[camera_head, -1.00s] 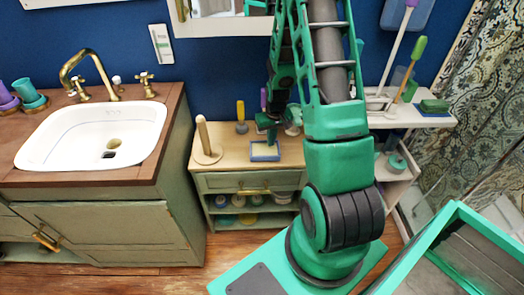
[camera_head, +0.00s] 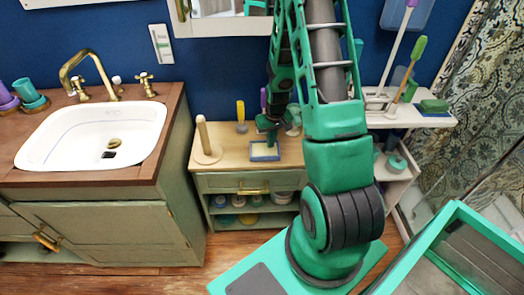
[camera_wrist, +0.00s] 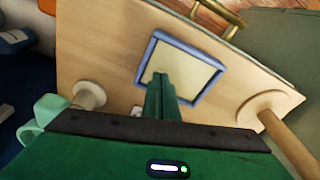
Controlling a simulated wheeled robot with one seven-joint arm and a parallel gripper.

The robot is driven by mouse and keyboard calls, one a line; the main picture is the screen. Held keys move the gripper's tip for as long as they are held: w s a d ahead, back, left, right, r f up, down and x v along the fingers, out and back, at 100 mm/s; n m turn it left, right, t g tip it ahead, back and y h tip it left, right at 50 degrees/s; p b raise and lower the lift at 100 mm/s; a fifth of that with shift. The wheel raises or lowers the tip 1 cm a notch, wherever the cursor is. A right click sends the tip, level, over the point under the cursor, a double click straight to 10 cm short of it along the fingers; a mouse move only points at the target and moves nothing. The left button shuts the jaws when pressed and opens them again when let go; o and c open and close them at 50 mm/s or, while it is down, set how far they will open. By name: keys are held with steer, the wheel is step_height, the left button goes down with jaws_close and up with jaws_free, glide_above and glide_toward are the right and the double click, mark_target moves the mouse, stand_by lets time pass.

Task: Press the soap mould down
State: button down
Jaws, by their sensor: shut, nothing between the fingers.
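The soap mould (camera_head: 257,158) is a shallow blue-rimmed rectangle with a pale inside, lying flat on the top of the small wooden cabinet. It also shows in the wrist view (camera_wrist: 200,49). My gripper (camera_head: 271,142) points down at the mould; in the wrist view its fingers (camera_wrist: 161,78) are together, with nothing between them. The fingertips overlap the mould's pale middle in the picture. Whether they touch it or hover above it, I cannot tell. The fingers hide part of the mould's inside and near rim.
A wooden peg on a round base (camera_head: 204,143) stands left of the mould. A yellow-handled tool (camera_head: 241,118) stands behind it. In the wrist view a teal cup (camera_wrist: 47,108) is near the gripper's left. A white basin (camera_head: 70,140) lies left; a white shelf (camera_head: 395,120) stands right.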

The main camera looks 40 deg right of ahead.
stand_by(0.3)
steer(key=shift+r, duration=1.1)
steer(key=shift+r, duration=2.5)
step_height(320, 180, up, 11)
steer(key=s, duration=0.1)
steer(key=shift+s+a+f, duration=0.2)
steer(key=shift+s+a, duration=0.05)
